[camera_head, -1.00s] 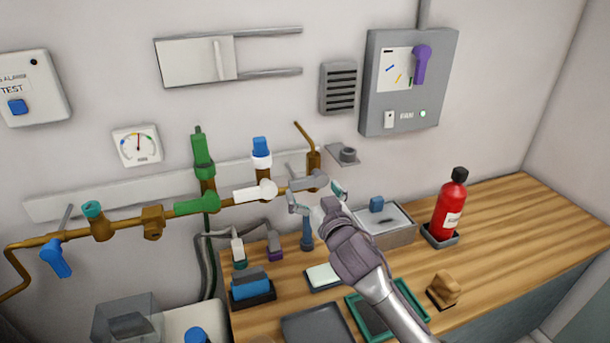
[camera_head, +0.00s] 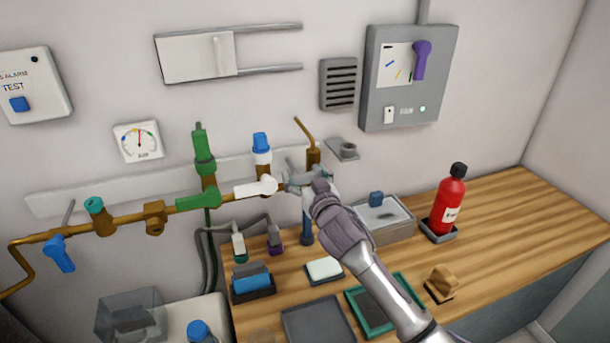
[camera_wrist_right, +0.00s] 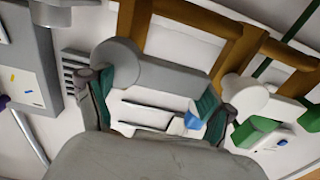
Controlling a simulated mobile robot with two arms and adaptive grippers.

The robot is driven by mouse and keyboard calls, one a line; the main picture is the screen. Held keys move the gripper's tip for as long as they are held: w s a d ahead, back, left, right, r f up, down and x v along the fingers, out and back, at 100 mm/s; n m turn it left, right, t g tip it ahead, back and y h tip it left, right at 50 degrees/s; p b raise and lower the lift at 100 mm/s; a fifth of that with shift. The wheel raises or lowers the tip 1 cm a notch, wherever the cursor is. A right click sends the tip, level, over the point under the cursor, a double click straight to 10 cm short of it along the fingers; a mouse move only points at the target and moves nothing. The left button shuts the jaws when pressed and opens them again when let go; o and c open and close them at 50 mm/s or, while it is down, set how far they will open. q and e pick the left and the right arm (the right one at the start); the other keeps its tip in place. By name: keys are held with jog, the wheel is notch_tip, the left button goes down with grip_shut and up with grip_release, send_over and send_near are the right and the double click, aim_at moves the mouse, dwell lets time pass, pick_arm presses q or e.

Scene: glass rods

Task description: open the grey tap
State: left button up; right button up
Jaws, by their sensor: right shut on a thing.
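The grey tap sits on the brass pipe, right of the white tap (camera_head: 257,188). In the head view my right gripper (camera_head: 310,178) covers most of it. In the right wrist view the grey tap's handle (camera_wrist_right: 155,78) shows as a thick grey lever with a round hub, lying across between the two green-padded fingers of my right gripper (camera_wrist_right: 155,100). The right gripper is shut on this handle. The handle lies along the pipe, like the white and green handles. My left gripper is not in view.
A green tap (camera_head: 198,201) and a blue tap (camera_head: 60,254) are further left on the pipe. A gauge (camera_head: 138,141) hangs above. The counter's right part is clear.

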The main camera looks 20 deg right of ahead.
jog(key=c, duration=0.5)
notch_tip(320, 180, down, 2)
jog(key=n, duration=0.5)
jog(key=shift+c, duration=0.2)
jog(key=o, duration=1.5)
jog(key=shift+o, duration=0.2)
jog(key=s, duration=1.2)
jog(key=shift+d, duration=0.2)
